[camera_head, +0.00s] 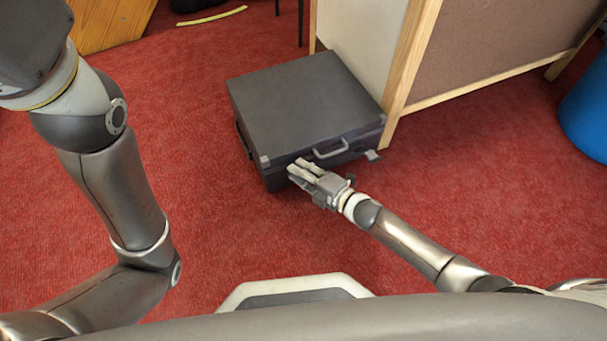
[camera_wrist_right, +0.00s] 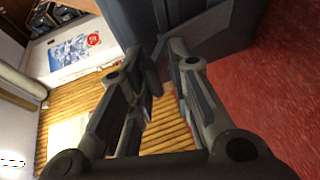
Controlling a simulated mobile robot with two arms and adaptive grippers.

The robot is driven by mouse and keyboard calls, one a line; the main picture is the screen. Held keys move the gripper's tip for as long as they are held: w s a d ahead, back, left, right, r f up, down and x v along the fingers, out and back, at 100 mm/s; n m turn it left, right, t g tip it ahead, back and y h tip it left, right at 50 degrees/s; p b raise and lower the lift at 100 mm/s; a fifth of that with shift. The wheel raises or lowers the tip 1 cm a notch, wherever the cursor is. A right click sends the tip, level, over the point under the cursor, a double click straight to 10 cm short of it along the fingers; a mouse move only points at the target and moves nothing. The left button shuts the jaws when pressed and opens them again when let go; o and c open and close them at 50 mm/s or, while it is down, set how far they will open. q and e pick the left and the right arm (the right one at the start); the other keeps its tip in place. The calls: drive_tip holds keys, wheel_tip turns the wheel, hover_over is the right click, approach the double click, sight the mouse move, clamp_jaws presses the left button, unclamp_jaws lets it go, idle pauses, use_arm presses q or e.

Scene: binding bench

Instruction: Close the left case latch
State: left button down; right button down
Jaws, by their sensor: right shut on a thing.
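A dark grey case (camera_head: 295,95) lies closed-lidded on the red carpet, its handle (camera_head: 331,149) facing me. The right case latch (camera_head: 373,155) sticks out from the front. My right gripper (camera_head: 300,171) is at the left part of the front, where the left latch sits; its fingers hide most of that latch. In the right wrist view the gripper (camera_wrist_right: 172,58) has its fingertips close together against a dark grey part, probably the latch, with the case (camera_wrist_right: 135,18) behind. Its exact angle cannot be told. My left arm shows at the left, its gripper out of frame.
A wood-framed panel (camera_head: 480,45) stands right behind the case, with its post close to the case's right corner. A blue bin (camera_head: 588,105) is at the far right. Red carpet is free to the left and right of the case.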

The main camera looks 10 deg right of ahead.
drive_tip(key=shift+w+a+r, duration=0.2)
drive_tip(key=shift+w+r, duration=0.25)
drive_tip(key=shift+r, duration=0.05)
drive_tip(key=c, duration=1.5)
unclamp_jaws()
drive_tip(key=shift+c, duration=0.2)
drive_tip(key=shift+s+f, duration=0.1)
drive_tip(key=shift+f, duration=0.05)
drive_tip(key=shift+s+d, duration=0.1)
drive_tip(key=shift+s+d, duration=0.2)
drive_tip(key=v, duration=1.1)
